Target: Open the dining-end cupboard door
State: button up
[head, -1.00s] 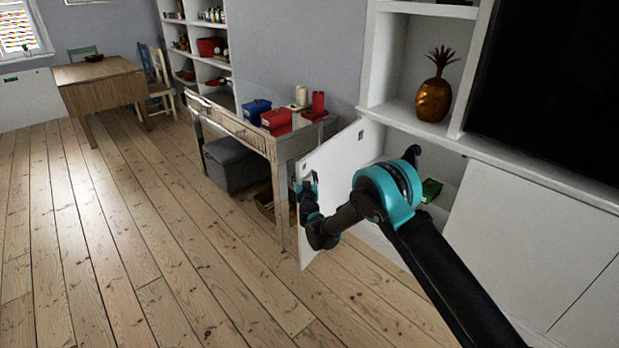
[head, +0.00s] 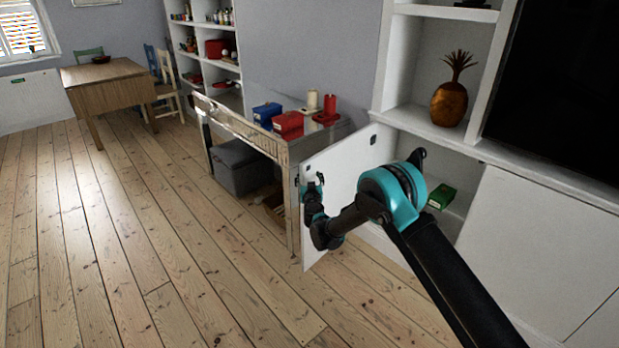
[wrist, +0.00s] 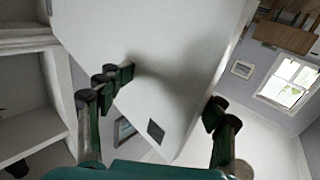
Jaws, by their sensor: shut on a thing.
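The white cupboard door (head: 345,172) stands swung well out from the white wall unit, its free edge towards the left in the head view. My gripper (head: 313,188) is at that free edge and shut on the door. In the wrist view the door panel (wrist: 170,80) runs between the two fingers of my gripper (wrist: 168,95), one on each side. A dark square fitting shows near one corner of the panel. The cupboard opening (head: 460,185) shows behind my arm, with a green box (head: 441,196) inside. My arm hides part of the door and the opening.
A side table (head: 240,122) with blue and red boxes stands close behind the door's free edge. A grey box (head: 240,168) is under it. A golden pineapple (head: 449,103) sits on the shelf above. Bare floorboards (head: 150,230) at the left are clear.

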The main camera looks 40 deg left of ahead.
jog(key=shift+d, duration=0.1)
jog(key=shift+c, duration=0.3)
jog(key=v, duration=1.2)
jog(key=shift+s, duration=0.1)
jog(key=shift+c, duration=0.4)
